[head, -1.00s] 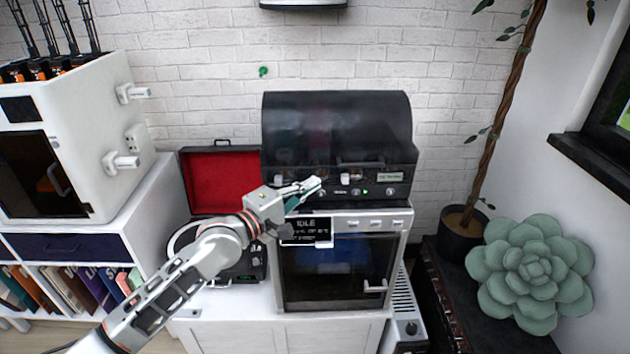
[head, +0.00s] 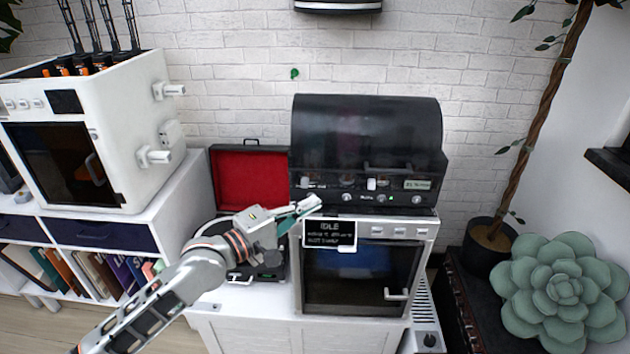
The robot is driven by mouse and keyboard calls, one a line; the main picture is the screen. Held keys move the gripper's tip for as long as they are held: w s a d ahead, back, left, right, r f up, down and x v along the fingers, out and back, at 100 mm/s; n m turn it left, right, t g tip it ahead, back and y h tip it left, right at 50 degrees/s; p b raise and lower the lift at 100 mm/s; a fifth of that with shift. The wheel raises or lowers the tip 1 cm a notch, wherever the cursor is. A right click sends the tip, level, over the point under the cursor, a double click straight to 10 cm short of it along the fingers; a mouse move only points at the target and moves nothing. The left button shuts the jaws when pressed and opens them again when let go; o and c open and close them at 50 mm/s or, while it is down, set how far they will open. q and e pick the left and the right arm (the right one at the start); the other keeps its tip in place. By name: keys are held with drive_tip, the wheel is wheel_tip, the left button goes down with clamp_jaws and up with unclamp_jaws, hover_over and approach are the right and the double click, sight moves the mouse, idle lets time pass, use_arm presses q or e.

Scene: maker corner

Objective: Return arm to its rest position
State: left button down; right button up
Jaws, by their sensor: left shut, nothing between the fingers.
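My left arm comes in from the lower left in the head view. My left gripper (head: 307,205) is shut and empty. It appears in front of the left side of the silver-fronted machine (head: 427,228), near its dark display (head: 330,233) reading "IDLE". I cannot tell whether it touches the machine. The arm partly hides the open record-player case with a red lid lining (head: 250,182). My right gripper is not in view.
A black-hooded unit (head: 365,135) stands on the silver machine. A white printer-like box (head: 110,95) stands on a shelf with books at left. A potted plant (head: 487,245) and a large green succulent (head: 562,290) stand at right. White brick wall lies behind.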

use_arm(q)
drive_tip(key=s+a+f+m+y, duration=0.25)
drive_tip(key=s+f, duration=0.25)
drive_tip(key=f, duration=0.4)
drive_tip(key=s+a+f+m+y, duration=0.25)
drive_tip(key=s+f, duration=0.25)
drive_tip(key=f, duration=0.4)
drive_tip(key=s+a+f+m+g+y, duration=0.1)
drive_tip(key=s+a+f+m+y, duration=0.1)
drive_tip(key=s+a+f+m, duration=0.2)
drive_tip(key=s+a+f+m+g+y, duration=0.1)
drive_tip(key=s+a+f+m+y, duration=0.2)
drive_tip(key=s+a+f, duration=0.3)
drive_tip(key=s+f+m, duration=0.1)
drive_tip(key=s+f, duration=0.4)
drive_tip(key=s, duration=0.2)
drive_tip(key=shift+s, duration=0.25)
